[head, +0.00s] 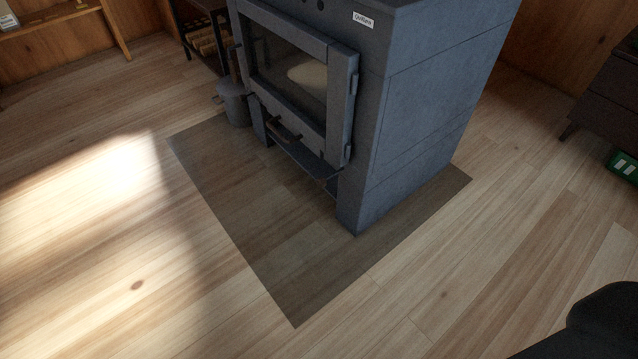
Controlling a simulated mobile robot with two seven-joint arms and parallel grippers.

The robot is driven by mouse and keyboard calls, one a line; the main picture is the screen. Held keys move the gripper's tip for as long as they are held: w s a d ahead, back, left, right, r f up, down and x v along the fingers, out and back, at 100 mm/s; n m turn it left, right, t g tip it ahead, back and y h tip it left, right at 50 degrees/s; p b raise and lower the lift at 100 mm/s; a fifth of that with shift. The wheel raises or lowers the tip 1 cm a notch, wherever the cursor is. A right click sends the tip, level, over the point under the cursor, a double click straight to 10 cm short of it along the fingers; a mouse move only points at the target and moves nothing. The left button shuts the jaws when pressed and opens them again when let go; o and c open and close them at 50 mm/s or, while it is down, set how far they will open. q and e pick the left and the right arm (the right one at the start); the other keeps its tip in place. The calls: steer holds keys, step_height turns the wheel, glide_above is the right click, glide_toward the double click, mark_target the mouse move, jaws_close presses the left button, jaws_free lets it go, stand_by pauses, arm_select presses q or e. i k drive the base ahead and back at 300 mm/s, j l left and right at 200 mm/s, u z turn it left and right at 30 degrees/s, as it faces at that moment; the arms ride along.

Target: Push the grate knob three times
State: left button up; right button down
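A blue-grey stove (425,110) stands at top centre, angled, with its glass door (290,62) shut. Two small dark round shapes (320,5) show on its front near the top edge of the picture. I cannot tell whether one of them is the grate knob. A dark handle (284,130) sits low on the front, below the glass. Neither of my grippers shows. A black part at the lower right corner looks like my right arm, well away from the stove.
A dark transparent floor plate (290,290) lies under and before the stove. A grey bucket (234,105) and a log rack (205,40) stand to its left. A dark cabinet (608,95) and a green object (622,166) are at right. The wooden floor in front is clear.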

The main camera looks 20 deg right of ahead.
mark_target(321, 181)
steer(key=i+j+z, duration=0.1)
steer(key=z, duration=0.7)
steer(key=i+j+z, duration=0.1)
steer(key=j+z, duration=0.2)
steer(key=j, duration=0.15)
steer(key=i+j+z, duration=0.1)
steer(key=j+z, duration=0.2)
steer(key=j, duration=0.15)
steer(key=j+z, duration=0.3)
steer(key=j, duration=0.65)
steer(key=j+z, duration=0.1)
steer(key=j, duration=2.2)
steer(key=k+l, duration=0.1)
steer(key=l, duration=0.25)
steer(key=k+l, duration=0.1)
steer(key=l, duration=0.25)
